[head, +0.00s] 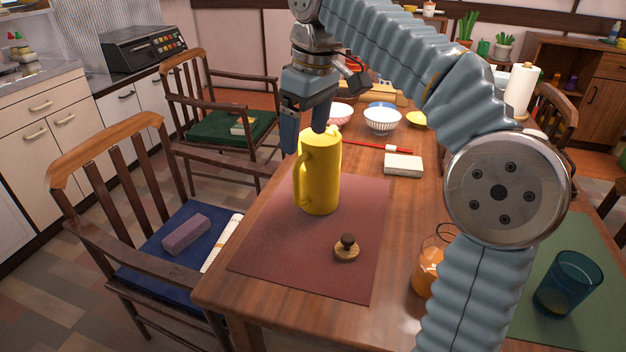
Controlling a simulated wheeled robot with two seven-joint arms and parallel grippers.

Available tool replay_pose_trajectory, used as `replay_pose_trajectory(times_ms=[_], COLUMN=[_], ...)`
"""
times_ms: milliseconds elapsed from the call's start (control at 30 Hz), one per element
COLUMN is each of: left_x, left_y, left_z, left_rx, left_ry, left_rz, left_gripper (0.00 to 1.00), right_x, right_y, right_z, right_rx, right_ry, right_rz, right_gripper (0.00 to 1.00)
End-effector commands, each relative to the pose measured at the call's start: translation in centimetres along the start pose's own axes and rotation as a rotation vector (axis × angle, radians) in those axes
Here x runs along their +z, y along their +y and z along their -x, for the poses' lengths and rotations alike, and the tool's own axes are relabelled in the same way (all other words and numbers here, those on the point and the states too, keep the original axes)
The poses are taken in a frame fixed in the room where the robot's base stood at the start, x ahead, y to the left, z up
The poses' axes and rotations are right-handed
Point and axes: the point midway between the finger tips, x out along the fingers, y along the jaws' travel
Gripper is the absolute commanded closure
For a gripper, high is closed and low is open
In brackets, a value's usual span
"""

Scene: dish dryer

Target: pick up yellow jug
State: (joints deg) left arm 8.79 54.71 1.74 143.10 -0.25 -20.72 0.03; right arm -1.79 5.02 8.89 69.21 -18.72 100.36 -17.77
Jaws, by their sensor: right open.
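The yellow jug (321,178) stands upright on a dark red placemat (350,270) on the wooden table. Its handle is on its left side in the head view. My right gripper (305,130) is open and points down just above and behind the jug's top left. One finger shows left of the jug's rim and the other is at the rim. I cannot tell whether the fingers touch the jug. My left gripper is not in view.
A small wooden stamp-like object (347,250) sits on the placemat. A white box (403,165), a red utensil (375,146) and bowls (382,120) lie farther back. An orange jar (425,275) and blue glass (568,284) stand to the right. Chairs (110,200) flank the table.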

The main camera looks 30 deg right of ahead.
Motion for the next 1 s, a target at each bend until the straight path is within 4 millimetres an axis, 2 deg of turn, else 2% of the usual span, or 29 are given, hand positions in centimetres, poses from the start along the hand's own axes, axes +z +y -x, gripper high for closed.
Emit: replay_pose_trajectory(times_ms=[33,267,500,633,833,1000], left_x=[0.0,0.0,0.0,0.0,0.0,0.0], left_y=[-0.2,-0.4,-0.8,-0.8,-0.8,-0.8], left_z=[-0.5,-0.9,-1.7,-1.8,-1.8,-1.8], left_rx=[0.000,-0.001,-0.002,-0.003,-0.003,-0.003], left_ry=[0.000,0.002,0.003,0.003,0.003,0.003], left_rz=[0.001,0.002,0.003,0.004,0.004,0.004], left_gripper=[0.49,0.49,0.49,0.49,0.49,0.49], right_x=[0.1,0.0,0.0,-0.1,-0.1,-0.1], right_y=[0.0,0.1,0.4,0.4,0.4,0.4], right_z=[-1.1,-3.1,-6.9,-7.8,-7.8,-7.8], right_rx=[0.000,0.002,0.002,0.002,0.003,0.003], right_ry=[-0.002,0.000,-0.001,0.001,0.001,0.001], right_rz=[-0.001,0.000,0.000,0.000,0.000,0.000], right_gripper=[0.20,0.20,0.20,0.20,0.20,0.44])
